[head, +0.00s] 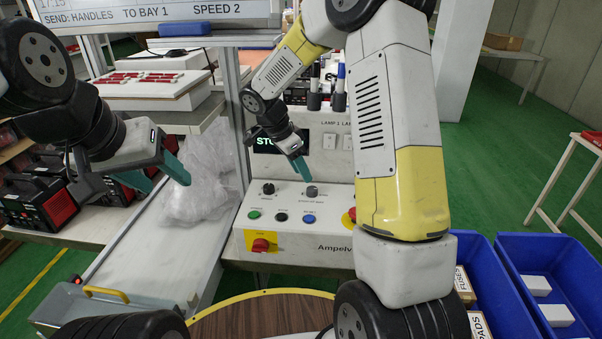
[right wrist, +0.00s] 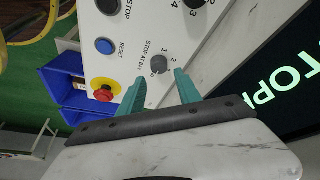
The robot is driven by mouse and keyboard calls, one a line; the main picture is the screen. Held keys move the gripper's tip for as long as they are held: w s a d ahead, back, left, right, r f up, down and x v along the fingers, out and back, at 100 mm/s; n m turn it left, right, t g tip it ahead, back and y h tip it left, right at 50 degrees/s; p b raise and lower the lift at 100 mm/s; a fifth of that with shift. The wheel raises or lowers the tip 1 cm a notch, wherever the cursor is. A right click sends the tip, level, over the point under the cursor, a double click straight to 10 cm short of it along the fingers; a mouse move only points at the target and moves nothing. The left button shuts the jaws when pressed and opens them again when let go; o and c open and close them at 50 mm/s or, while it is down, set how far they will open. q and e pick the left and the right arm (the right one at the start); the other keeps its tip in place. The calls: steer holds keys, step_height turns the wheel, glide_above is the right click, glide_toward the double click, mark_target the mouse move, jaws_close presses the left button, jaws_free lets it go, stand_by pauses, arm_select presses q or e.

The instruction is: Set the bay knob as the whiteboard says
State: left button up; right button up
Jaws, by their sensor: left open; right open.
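The whiteboard (head: 150,15) at the upper left reads "SEND: HANDLES TO BAY 1 SPEED 2". The grey bay knob (head: 312,192), labelled "STOP AT BAY", sits on the pale control panel (head: 330,215). My left gripper (head: 168,182) is open and empty over the conveyor.
A black knob (head: 268,188) is left of the bay knob. Green, black and blue (head: 309,219) buttons line the panel front, with a red knob (head: 261,245) below. A red stop button (right wrist: 104,94) stands near. A green-lettered display (head: 265,143) is above. Blue bins (head: 550,250) stand right.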

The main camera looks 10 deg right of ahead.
mark_target(311, 188)
steer(key=x, duration=0.7)
steer(key=shift+s, duration=0.1)
jaws_close()
